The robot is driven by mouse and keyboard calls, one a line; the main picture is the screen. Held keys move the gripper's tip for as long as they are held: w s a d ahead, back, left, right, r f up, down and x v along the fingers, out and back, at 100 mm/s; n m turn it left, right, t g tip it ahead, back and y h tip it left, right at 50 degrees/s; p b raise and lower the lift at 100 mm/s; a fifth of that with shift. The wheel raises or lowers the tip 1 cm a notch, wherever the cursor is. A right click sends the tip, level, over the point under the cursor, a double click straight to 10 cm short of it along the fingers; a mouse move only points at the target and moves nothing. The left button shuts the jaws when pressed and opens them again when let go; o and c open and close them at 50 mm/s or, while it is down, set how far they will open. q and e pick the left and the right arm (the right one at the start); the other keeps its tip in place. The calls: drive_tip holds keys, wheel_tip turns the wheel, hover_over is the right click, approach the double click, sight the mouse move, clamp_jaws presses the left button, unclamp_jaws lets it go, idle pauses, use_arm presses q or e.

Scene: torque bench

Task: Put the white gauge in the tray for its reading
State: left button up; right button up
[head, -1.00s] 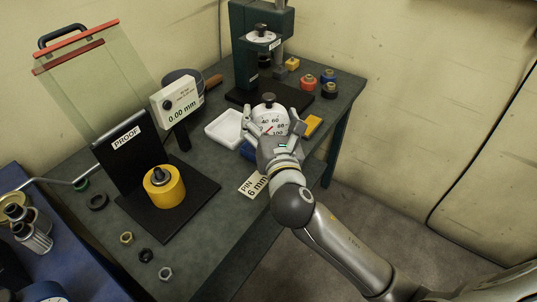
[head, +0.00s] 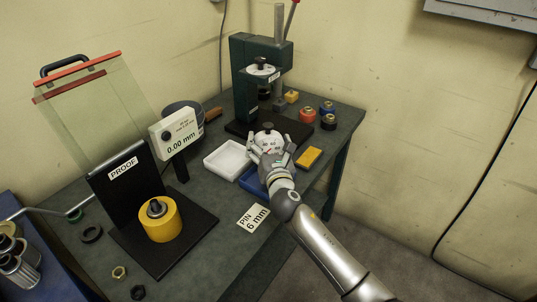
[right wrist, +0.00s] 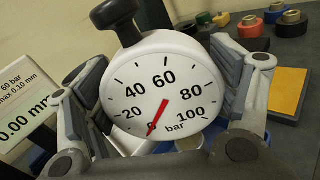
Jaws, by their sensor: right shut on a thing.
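The white gauge (head: 267,142) has a round dial, a black knob on top and a red needle. In the right wrist view the gauge (right wrist: 163,85) faces the camera upright, slightly tilted, with its needle at about 0 bar. My right gripper (head: 270,160) is shut on it, one finger on each side. The gauge is just behind the blue tray (head: 250,182) and right of the white tray (head: 225,160); whether it touches anything below is hidden. The blue tray is partly covered by my gripper. My left gripper is not in view.
Behind stands a dark green press (head: 245,75) with another gauge (head: 262,70). Several coloured rolls (head: 307,115) sit back right. Left are the PROOF stand (head: 122,170), a yellow cylinder (head: 160,222) and a 0.00 mm display (head: 178,130).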

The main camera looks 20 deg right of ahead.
sight(269, 152)
drive_tip(key=shift+w+f+b, duration=0.2)
drive_tip(key=shift+f+b, duration=0.3)
drive_tip(key=shift+f, duration=1.2)
drive_tip(key=shift+f, duration=0.15)
drive_tip(key=o, duration=1.3)
drive_tip(key=s, duration=0.4)
drive_tip(key=s+a, duration=0.1)
drive_tip(key=s, duration=0.7)
drive_tip(key=shift+a, duration=0.2)
